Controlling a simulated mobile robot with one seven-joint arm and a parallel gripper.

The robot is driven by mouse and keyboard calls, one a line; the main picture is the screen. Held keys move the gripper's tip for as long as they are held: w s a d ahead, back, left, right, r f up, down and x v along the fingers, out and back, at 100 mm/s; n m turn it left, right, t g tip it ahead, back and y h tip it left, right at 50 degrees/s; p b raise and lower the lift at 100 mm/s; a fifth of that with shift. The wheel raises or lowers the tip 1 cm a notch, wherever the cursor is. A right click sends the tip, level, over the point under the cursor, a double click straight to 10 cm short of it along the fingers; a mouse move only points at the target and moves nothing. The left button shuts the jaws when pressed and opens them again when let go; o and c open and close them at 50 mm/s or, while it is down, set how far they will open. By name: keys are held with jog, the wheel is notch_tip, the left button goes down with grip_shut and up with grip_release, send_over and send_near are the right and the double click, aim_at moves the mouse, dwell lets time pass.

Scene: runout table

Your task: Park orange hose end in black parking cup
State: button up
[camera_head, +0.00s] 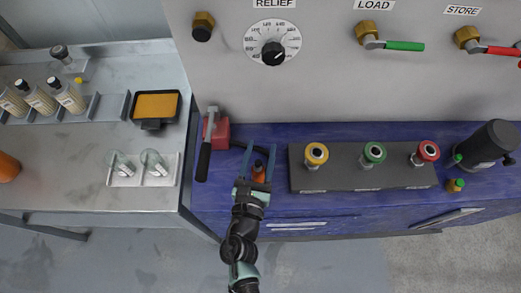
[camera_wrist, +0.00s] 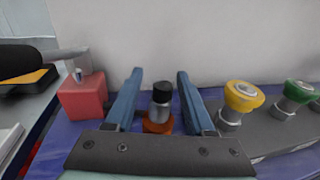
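The orange hose end (camera_head: 258,174) stands on the blue bench, between the fingers of my gripper (camera_head: 262,154). In the wrist view the hose end (camera_wrist: 159,108) has an orange base, a silver body and a black top, and it looks upright. My gripper (camera_wrist: 160,77) is open, with its two blue fingers on either side and visible gaps to the silver body. The hose end's lower part is partly hidden by the gripper. A large black cylinder (camera_head: 492,141) stands at the bench's far right; I cannot tell whether it is the black parking cup.
A red block (camera_head: 219,132) with a black-handled lever is left of my gripper. A dark block (camera_head: 350,179) with yellow, green and red couplings is to the right. A small orange-and-green piece (camera_head: 456,185) lies near the cylinder. The panel wall rises behind.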

jog(key=shift+s+f, duration=0.1)
jog(key=shift+s, duration=0.3)
jog(key=b+v, duration=0.2)
jog(key=v, duration=1)
jog(key=shift+a, duration=0.1)
